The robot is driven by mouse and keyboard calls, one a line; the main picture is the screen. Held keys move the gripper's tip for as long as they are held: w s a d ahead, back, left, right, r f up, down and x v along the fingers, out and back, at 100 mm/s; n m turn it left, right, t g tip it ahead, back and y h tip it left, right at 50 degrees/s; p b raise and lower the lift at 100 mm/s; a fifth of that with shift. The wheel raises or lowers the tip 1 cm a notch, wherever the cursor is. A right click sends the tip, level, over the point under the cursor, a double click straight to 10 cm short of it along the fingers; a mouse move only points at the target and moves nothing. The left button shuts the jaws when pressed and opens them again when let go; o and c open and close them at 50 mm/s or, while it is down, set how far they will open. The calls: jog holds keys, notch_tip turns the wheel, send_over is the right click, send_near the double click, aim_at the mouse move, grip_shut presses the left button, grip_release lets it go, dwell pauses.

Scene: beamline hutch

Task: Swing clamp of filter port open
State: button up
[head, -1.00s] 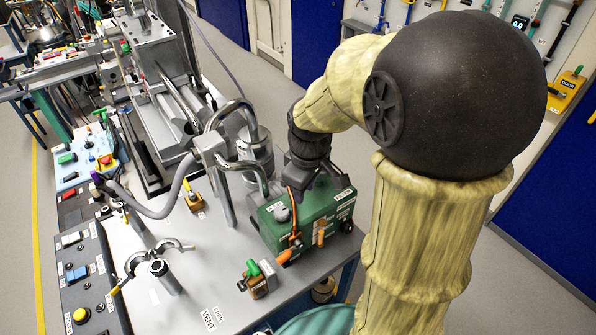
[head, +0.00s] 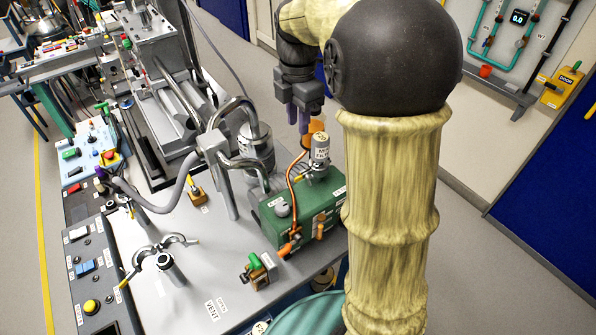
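My gripper (head: 298,118) is in the air above the back of the green pump box (head: 275,225). Its two dark fingers point down and look apart, with nothing clearly between them. A grey cylinder labelled as a mist filter (head: 320,150) stands upright at the box's back right. An orange part (head: 314,124) shows just above the cylinder and close beside the fingers; I cannot tell whether they touch it. I cannot make out the filter port's clamp or its position. A separate metal clamp with curved, spread jaws (head: 172,240) is on the bench by a short post (head: 170,268).
A bent metal pipe and post (head: 225,175) stand left of the green box. A small green-handled valve block (head: 258,272) sits at the bench front.

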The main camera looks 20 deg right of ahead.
aim_at(298, 177)
notch_tip(298, 177, down, 18)
jog(key=p, duration=0.2)
jog(key=shift+r+p, duration=0.25)
jog(key=shift+p, duration=0.1)
jog(key=shift+c, duration=0.2)
grip_shut()
